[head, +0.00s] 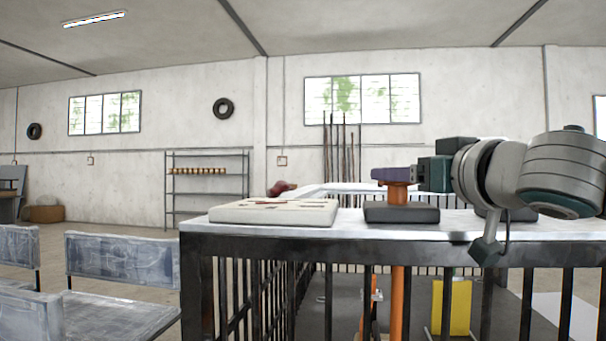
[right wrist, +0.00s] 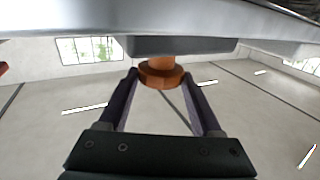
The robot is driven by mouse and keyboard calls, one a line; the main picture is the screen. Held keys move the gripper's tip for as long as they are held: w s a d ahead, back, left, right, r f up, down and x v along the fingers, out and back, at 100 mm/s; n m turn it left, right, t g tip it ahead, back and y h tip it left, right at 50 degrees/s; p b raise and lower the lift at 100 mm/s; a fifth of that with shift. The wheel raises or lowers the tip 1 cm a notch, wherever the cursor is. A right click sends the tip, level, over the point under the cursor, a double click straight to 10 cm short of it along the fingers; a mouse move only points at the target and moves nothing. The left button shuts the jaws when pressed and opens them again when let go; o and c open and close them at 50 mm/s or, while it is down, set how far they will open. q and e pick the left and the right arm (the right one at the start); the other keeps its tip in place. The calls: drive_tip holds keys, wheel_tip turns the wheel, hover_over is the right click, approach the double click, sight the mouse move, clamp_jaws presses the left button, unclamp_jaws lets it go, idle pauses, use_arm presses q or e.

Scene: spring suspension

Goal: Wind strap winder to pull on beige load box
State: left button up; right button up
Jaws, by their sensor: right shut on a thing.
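My right gripper (head: 388,174) comes in from the right in the head view, above the table. Its purple fingers are at the top of an orange winder (head: 397,193), which stands on a dark block on the table top. In the right wrist view my right gripper (right wrist: 160,76) has one finger on each side of the round orange winder head (right wrist: 160,77) and is shut on it. An orange strap or post (head: 397,300) hangs below the table under the winder. No beige load box can be made out with certainty. My left gripper is out of view.
A flat beige case (head: 275,211) with red markings lies on the table (head: 450,226) left of the winder. Black bars stand below the table edge, with a yellow panel (head: 455,305) behind them. Worn metal chairs (head: 115,255) stand at left.

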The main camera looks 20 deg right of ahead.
drive_tip(key=c, duration=0.5)
drive_tip(key=shift+c, duration=0.2)
drive_tip(key=shift+a+m+h, duration=0.1)
drive_tip(key=shift+m+h, duration=0.3)
drive_tip(key=shift+h, duration=0.1)
drive_tip(key=m+h, duration=0.2)
drive_tip(key=h, duration=0.1)
drive_tip(key=shift+w+a+g, duration=0.1)
drive_tip(key=shift+a+g, duration=0.1)
drive_tip(key=shift+g, duration=0.2)
drive_tip(key=h, duration=0.1)
drive_tip(key=m+g+h+b, duration=0.1)
drive_tip(key=shift+a+f+m+h, duration=0.1)
drive_tip(key=shift+f+m+h, duration=0.05)
drive_tip(key=shift+m+h, duration=0.15)
drive_tip(key=m+g+h+b, duration=0.1)
drive_tip(key=h, duration=0.1)
drive_tip(key=m+g+h+b, duration=0.1)
drive_tip(key=m, duration=0.1)
drive_tip(key=shift+w+a+g+h+b, duration=0.15)
drive_tip(key=shift+g+h+b, duration=0.2)
drive_tip(key=shift+g+h, duration=0.05)
drive_tip(key=shift+m+g+h+b, duration=1)
drive_tip(key=shift+g+h, duration=0.1)
drive_tip(key=shift+g, duration=0.1)
